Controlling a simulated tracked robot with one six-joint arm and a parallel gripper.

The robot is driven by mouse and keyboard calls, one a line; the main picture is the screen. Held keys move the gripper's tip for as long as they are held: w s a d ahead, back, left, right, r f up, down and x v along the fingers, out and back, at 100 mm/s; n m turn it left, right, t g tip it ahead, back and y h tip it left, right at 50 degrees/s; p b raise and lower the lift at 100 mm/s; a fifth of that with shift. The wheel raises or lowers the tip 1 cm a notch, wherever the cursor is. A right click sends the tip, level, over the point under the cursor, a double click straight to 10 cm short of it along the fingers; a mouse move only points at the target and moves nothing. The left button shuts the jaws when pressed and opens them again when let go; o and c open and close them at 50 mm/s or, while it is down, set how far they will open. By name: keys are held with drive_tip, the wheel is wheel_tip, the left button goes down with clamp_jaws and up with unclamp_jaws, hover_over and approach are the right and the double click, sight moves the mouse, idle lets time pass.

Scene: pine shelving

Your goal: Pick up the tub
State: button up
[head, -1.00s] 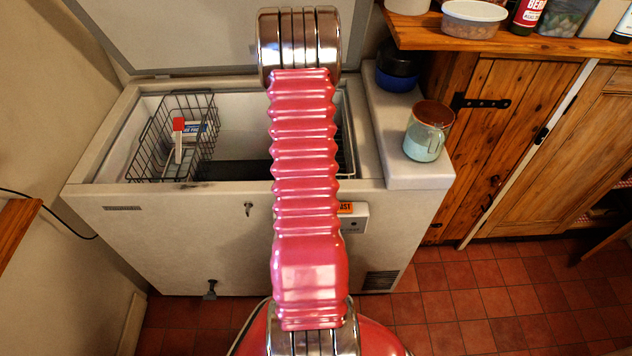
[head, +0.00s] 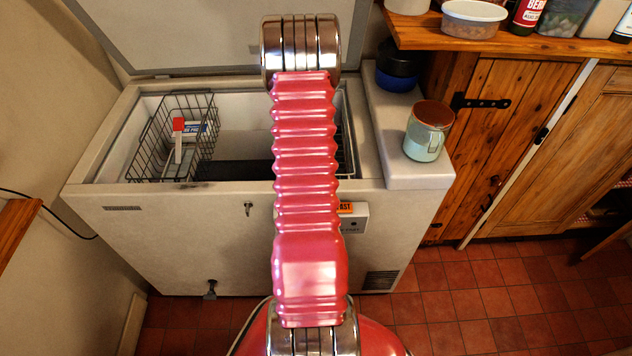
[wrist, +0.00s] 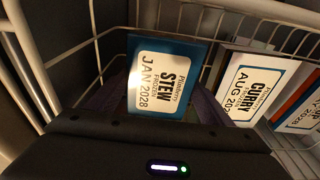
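In the wrist view a blue-edged tub with a white label reading "STEW JAN 2028" (wrist: 165,78) is in a wire basket, straight ahead of my gripper (wrist: 164,92). My gripper's dark fingers lie apart, one toward each side of this tub. I cannot tell whether they touch it. Beside it on the right are a tub labelled "CURRY AUG 2028" (wrist: 258,88) and another partly cut-off labelled tub (wrist: 308,105). In the head view my red arm hides my gripper and the stew tub inside the open chest freezer (head: 150,228).
A wire basket (head: 203,107) with a red, white and blue pack (head: 193,130) hangs at the freezer's left. A mug (head: 427,130) and a dark blue container (head: 396,68) stand on its right ledge. The raised lid stands behind. A clear tub (head: 474,20) sits on the wooden shelf.

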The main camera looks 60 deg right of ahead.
drive_tip(key=c, duration=0.9)
drive_tip(key=shift+r, duration=0.15)
wheel_tip(320, 180, up, 18)
drive_tip(key=shift+f, duration=0.15)
idle(0.6)
